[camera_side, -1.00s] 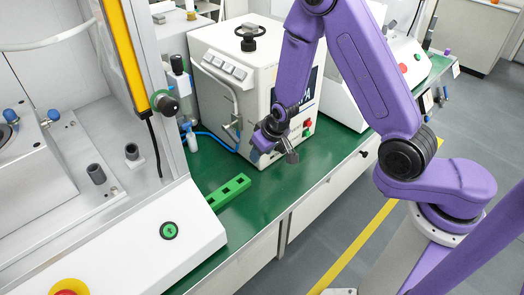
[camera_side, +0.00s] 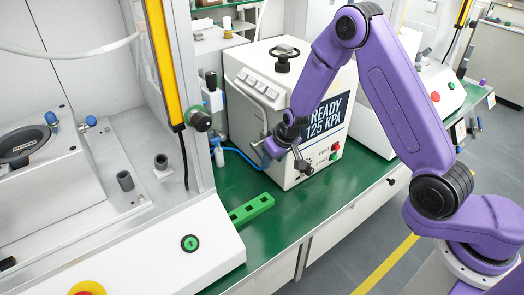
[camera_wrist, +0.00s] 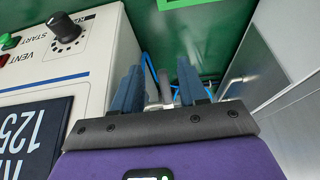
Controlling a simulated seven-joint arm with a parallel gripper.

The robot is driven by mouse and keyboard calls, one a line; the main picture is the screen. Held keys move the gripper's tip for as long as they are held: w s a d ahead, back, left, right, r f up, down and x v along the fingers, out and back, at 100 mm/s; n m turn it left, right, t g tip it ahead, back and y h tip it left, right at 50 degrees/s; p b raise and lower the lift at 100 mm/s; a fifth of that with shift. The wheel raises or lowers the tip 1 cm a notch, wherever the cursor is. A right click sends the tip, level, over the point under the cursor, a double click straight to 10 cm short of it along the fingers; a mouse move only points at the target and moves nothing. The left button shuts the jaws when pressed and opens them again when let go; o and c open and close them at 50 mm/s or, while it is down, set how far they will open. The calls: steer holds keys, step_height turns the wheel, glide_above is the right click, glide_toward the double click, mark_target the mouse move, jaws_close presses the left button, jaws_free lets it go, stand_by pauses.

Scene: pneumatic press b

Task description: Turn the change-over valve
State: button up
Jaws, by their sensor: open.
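My gripper, seen in the wrist view (camera_wrist: 160,75), is open, its two dark blue fingers apart. A small grey part (camera_wrist: 165,88) and a blue hose (camera_wrist: 149,66) show between or just beyond the fingers; I cannot tell whether the grey part is the valve's lever or whether a finger touches it. In the side view my gripper (camera_side: 267,150) is low at the front left of the white press cabinet (camera_side: 251,122), near the blue hose (camera_side: 240,153). I cannot clearly make out the change-over valve; my gripper may hide it.
The cabinet's display (camera_side: 326,116) reads "READY 125 KPA". A green slotted block (camera_side: 251,210) lies on the green bench (camera_side: 290,215). A knob (camera_side: 199,121) sticks out from the left machine's post.

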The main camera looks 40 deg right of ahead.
mark_target(261, 153)
steer(key=shift+w, duration=2.8)
steer(key=shift+w+f, duration=0.15)
steer(key=shift+f, duration=0.4)
steer(key=shift+c, duration=0.3)
jaws_close()
